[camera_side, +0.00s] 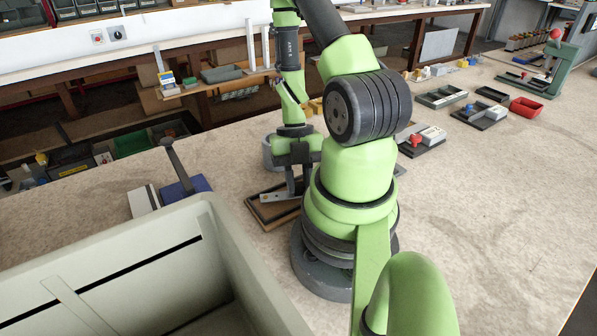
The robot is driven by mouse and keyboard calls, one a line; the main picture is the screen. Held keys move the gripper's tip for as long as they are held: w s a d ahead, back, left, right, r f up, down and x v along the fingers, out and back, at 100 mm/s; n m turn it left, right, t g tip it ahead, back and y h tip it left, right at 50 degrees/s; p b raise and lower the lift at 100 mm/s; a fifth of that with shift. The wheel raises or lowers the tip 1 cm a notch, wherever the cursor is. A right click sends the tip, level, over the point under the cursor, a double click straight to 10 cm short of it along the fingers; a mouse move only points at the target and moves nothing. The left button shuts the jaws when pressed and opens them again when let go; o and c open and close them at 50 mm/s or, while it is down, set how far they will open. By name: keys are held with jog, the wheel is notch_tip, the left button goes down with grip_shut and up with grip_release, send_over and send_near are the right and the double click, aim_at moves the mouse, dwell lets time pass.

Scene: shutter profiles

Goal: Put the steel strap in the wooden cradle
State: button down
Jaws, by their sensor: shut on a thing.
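My gripper (291,190) points down left of my arm's thick green links. It is shut on the steel strap (274,197), a short pale grey flat piece whose left end sticks out beside the fingers. The wooden cradle (257,215) is a low brown frame with a dark inside, on the bench beneath the gripper. The strap shows over the cradle; I cannot tell whether it touches it. My arm hides the right part of the cradle and perhaps the strap's right end.
A large pale bin (150,245) with high walls fills the near left. A blue block with a dark handle (186,188) stands left of the cradle. Trays and a red bin (526,107) lie at the far right.

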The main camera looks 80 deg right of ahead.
jog(key=shift+f, duration=0.5)
jog(key=shift+f, duration=0.1)
jog(key=c, duration=1)
grip_release()
jog(key=shift+o, duration=0.2)
